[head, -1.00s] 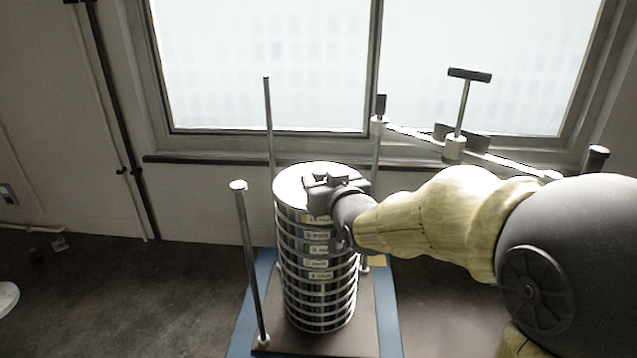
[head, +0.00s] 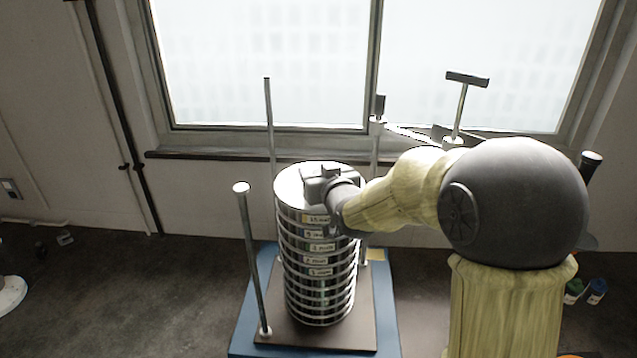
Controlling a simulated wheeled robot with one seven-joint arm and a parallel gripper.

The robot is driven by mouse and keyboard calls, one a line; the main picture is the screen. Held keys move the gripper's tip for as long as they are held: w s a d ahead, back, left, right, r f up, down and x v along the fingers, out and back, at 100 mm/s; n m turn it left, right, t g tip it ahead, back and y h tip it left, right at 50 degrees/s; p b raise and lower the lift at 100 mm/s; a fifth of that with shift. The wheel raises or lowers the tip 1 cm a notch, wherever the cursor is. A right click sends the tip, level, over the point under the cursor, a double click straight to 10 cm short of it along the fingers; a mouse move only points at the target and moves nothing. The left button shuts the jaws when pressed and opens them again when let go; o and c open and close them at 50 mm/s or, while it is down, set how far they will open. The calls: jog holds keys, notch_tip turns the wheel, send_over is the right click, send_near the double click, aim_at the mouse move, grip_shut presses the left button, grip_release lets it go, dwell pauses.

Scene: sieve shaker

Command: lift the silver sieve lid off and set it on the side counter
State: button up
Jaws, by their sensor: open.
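The silver sieve lid (head: 290,184) is the round bright top of a tall stack of labelled metal sieves (head: 318,270). It sits level on the stack. My gripper (head: 312,180) is over the right and middle part of the lid, coming in from the right, and is open. The fingertips are small and partly hidden by the gripper body, so I cannot tell whether they touch the lid or a knob on it. The side counter cannot be made out for certain.
The stack stands on a dark plate (head: 280,330) over a blue base (head: 240,335). Upright metal rods (head: 250,260) stand around it. A clamp bar with a T-handle (head: 460,105) is swung out behind my arm. A window sill (head: 215,155) runs behind. Small bottles (head: 596,290) are at lower right.

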jog(key=c, duration=1.1)
jog(key=shift+r, duration=0.15)
jog(key=shift+c, duration=0.2)
notch_tip(320, 180, up, 10)
jog(key=shift+f+b, duration=0.1)
jog(key=shift+b, duration=1.15)
jog(key=shift+a+f, duration=0.1)
jog(key=shift+a, duration=0.05)
